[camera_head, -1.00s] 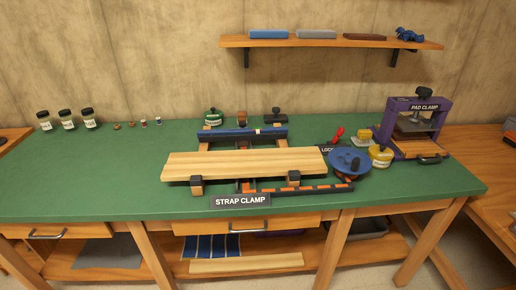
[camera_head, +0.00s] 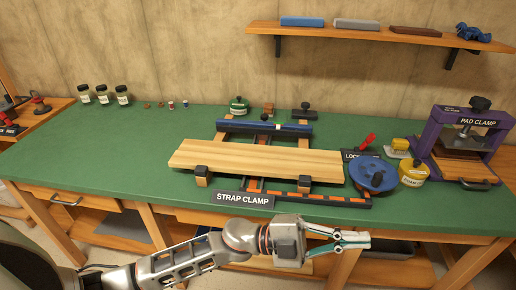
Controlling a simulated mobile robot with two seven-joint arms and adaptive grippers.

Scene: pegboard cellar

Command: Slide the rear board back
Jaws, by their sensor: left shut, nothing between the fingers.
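A pale wooden board (camera_head: 255,159) lies across the strap clamp on the green bench. Behind it a dark blue bar (camera_head: 264,127) with a small pale mark lies parallel to it, with a gap between them. The clamp's sign (camera_head: 244,199) reads STRAP CLAMP, and an orange-marked dark rail (camera_head: 310,197) runs along its front. My left gripper (camera_head: 367,240) is shut and empty, in front of the bench's front edge, pointing right. It is nearer to me than the board and touches neither board nor bar. My right gripper is not in view.
The purple pad clamp (camera_head: 431,138) is farther right. The bench top (camera_head: 110,155) at left is mostly clear. A shelf (camera_head: 380,37) hangs above.

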